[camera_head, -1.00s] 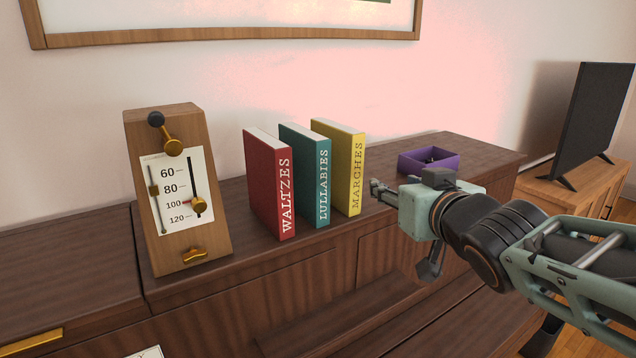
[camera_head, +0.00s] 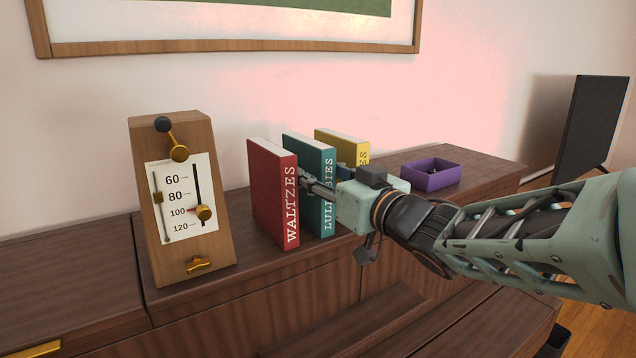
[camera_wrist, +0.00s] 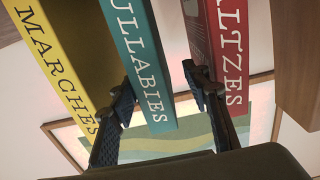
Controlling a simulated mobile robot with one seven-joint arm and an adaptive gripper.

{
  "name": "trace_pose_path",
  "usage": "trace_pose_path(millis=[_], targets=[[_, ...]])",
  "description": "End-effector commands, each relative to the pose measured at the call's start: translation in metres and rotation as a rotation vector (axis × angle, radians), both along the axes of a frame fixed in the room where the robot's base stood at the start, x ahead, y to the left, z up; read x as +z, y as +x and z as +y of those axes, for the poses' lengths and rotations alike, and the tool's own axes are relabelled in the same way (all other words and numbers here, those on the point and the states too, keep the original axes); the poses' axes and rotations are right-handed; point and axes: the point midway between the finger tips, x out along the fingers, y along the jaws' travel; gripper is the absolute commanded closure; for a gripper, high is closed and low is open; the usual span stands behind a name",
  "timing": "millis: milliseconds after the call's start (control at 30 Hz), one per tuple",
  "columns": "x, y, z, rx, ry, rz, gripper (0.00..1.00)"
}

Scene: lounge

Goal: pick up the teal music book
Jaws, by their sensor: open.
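The teal music book (camera_head: 325,226), lettered LULLABIES, stands upright on the cabinet between a red book (camera_head: 273,200) and a yellow book (camera_head: 340,137). My gripper (camera_head: 318,184) is at its spine, hiding part of the lettering. In the wrist view my gripper (camera_wrist: 157,78) is open, with one finger on each side of the teal spine (camera_wrist: 143,60). One finger is by the gap towards the yellow book (camera_wrist: 55,60), the other by the gap towards the red book (camera_wrist: 230,55). How deep the fingertips reach, and whether they touch, I cannot tell.
A wooden metronome (camera_head: 220,240) stands left of the books. A purple open box (camera_head: 432,178) sits on the cabinet to the right. The cabinet top (camera_head: 480,165) is clear beyond it. A framed picture (camera_head: 240,48) hangs on the wall behind.

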Motion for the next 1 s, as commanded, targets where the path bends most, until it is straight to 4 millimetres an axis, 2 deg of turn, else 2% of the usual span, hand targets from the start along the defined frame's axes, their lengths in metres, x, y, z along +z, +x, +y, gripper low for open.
trace_pose_path(millis=[167,500,833,867,1000], targets=[[0.001,0.009,0.004,0.001,-0.002,0.001,0.56],[0.005,0.044,0.021,0.001,-0.001,0.002,0.56],[0.005,0.049,0.024,0.0,0.0,0.0,0.56],[0.005,0.049,0.024,0.0,0.0,0.0,0.58],[0.005,0.049,0.024,0.0,0.0,0.0,0.73]])
